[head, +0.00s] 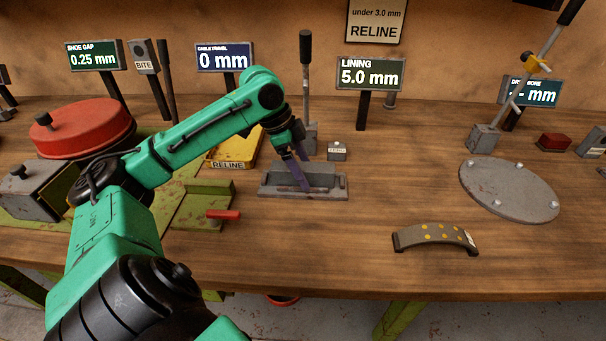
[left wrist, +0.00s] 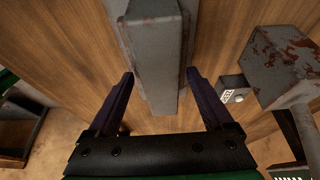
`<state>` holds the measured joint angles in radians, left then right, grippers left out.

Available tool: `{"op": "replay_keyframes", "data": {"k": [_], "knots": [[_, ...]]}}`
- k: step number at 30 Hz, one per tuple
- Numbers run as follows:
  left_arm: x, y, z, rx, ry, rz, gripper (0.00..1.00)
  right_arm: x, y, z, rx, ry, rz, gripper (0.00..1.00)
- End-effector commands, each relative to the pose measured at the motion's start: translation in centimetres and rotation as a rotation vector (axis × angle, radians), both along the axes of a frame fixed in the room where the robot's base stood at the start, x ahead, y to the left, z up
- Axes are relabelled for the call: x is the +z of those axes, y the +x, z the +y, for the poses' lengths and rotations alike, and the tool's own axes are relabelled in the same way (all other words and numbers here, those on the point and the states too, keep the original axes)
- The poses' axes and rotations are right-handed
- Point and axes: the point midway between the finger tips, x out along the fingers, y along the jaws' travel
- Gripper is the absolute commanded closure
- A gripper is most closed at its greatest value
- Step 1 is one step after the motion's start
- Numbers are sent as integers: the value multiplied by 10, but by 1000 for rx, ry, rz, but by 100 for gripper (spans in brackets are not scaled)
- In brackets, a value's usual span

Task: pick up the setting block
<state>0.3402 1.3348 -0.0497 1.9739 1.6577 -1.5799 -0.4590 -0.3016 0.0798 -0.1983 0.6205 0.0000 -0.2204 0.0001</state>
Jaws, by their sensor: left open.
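A small grey block (head: 337,150) with a pale label stands on the bench behind and right of a grey fixture (head: 335,190). It looks like the setting block, but I cannot read its label for certain. It also shows in the left wrist view (left wrist: 232,96), outside the fingers, to their right. My left gripper (head: 298,173) is open above the fixture, its dark purple fingers pointing down. In the left wrist view the open fingers (left wrist: 160,75) have the end of a long grey bar (left wrist: 157,75) between them in the picture; contact cannot be told. My right gripper is out of view.
A lever (head: 305,65) rises from a block just behind my left gripper. A yellow tray (head: 235,150) and a red drum (head: 85,129) lie left. A curved lining shoe (head: 435,234) and a round grey plate (head: 510,188) lie right. The bench's front middle is clear.

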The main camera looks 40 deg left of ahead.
Motion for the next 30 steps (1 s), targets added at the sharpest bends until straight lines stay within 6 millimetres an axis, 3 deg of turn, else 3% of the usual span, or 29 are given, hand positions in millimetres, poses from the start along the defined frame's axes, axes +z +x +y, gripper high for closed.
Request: {"op": "replay_keyframes", "data": {"k": [5, 9, 12, 30], "knots": [[0, 0, 0, 0, 1, -1, 15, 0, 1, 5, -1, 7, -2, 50], [0, 0, 0, 0, 1, -1, 68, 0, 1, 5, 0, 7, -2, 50], [0, 0, 0, 0, 1, -1, 100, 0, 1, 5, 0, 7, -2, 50], [1, 0, 1, 1, 2, -2, 100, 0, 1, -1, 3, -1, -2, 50]]}}
